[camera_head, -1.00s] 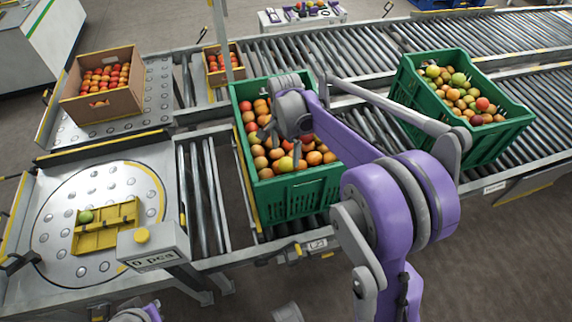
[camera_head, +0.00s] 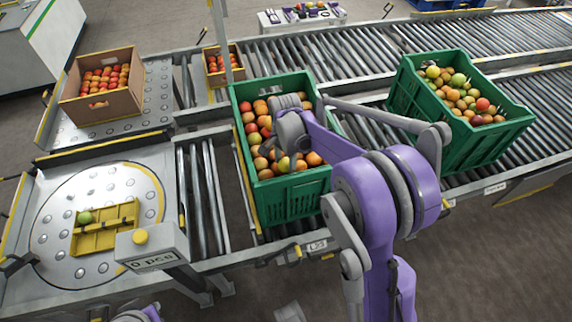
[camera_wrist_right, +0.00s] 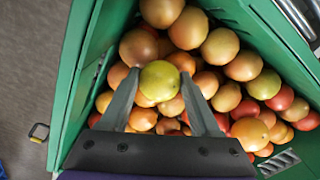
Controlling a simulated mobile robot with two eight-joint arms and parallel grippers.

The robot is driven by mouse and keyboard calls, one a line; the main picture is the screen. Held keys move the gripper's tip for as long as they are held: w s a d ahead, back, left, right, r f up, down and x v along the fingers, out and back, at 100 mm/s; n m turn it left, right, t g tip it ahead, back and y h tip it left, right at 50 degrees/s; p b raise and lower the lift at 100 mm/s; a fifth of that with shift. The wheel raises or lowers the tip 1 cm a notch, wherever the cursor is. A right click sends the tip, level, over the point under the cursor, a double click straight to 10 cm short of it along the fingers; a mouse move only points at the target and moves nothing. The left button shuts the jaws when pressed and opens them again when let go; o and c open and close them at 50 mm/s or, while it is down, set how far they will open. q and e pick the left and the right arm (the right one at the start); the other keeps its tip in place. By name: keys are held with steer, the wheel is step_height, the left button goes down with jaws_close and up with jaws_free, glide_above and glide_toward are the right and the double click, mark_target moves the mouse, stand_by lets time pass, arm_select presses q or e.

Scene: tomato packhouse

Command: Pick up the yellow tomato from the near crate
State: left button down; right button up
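The near crate is the green crate (camera_head: 290,197) in the middle of the head view, filled with red, orange and yellowish tomatoes. The yellow tomato (camera_wrist_right: 160,81) lies on the pile in the right wrist view, close to one crate wall. In the head view, it is small and partly hidden by my right gripper. My right gripper (camera_wrist_right: 160,74) is open, pointing down into the crate, with a fingertip on each side of the yellow tomato. I cannot tell whether the fingers touch it. My left gripper is out of view.
Other tomatoes crowd around the yellow one. A second green crate (camera_head: 437,118) stands to the right on the rollers. A cardboard box (camera_head: 112,104) of tomatoes stands at the left. A yellow tray (camera_head: 122,214) holding a green tomato sits on the round plate.

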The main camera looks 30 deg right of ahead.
steer(key=shift+c, duration=0.8)
